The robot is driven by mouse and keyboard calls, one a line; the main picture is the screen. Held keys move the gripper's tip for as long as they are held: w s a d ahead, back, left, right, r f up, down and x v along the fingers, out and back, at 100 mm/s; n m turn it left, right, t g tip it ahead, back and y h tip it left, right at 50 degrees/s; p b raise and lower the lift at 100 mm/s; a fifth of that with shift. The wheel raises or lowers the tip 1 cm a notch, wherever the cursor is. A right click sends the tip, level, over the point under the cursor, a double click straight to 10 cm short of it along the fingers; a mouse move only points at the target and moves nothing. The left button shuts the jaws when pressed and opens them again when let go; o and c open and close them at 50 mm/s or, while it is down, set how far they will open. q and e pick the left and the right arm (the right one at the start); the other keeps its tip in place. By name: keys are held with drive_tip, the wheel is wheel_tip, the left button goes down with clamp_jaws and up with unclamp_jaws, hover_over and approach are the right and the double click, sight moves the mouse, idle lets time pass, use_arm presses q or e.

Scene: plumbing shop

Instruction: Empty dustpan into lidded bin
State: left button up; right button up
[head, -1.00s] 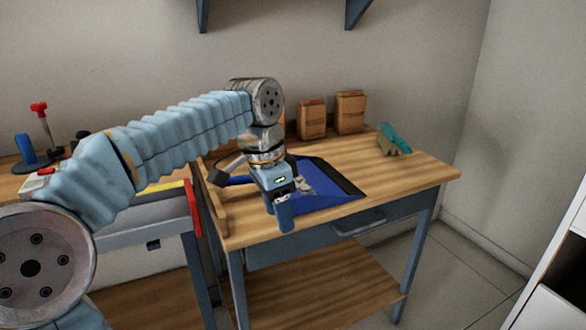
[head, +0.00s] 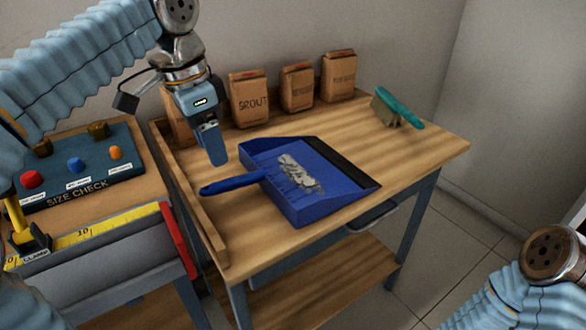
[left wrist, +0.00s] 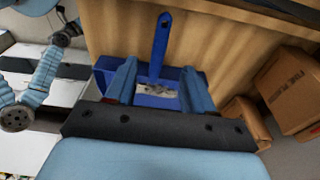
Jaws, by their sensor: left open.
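A blue dustpan (head: 315,203) lies on the wooden workbench, with a grey heap of debris (head: 300,174) in its pan. Its handle (head: 235,184) points left. My left gripper (head: 214,158) is open and empty above and behind the handle, pointing down. I see no lidded bin.
A teal-handled brush (head: 398,108) lies at the bench's back right. Several brown paper bags (head: 249,97) stand along the back. A low wooden rail (head: 196,200) edges the left side. A size-check board (head: 85,170) sits on the left bench. The bench front right is clear.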

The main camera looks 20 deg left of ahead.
sight(225, 181)
use_arm(q)
drive_tip(key=shift+f, duration=0.1)
drive_tip(key=shift+w+f, duration=0.1)
drive_tip(key=shift+f, duration=0.5)
drive_tip(key=f+b, duration=0.1)
drive_tip(key=f, duration=0.1)
drive_tip(key=f+b, duration=0.1)
drive_tip(key=f, duration=0.2)
drive_tip(key=d+f+b, duration=0.1)
drive_tip(key=f+b, duration=0.1)
drive_tip(key=shift+w+f, duration=0.3)
drive_tip(key=shift+w, duration=0.1)
clamp_jaws()
drive_tip(key=shift+r, duration=0.1)
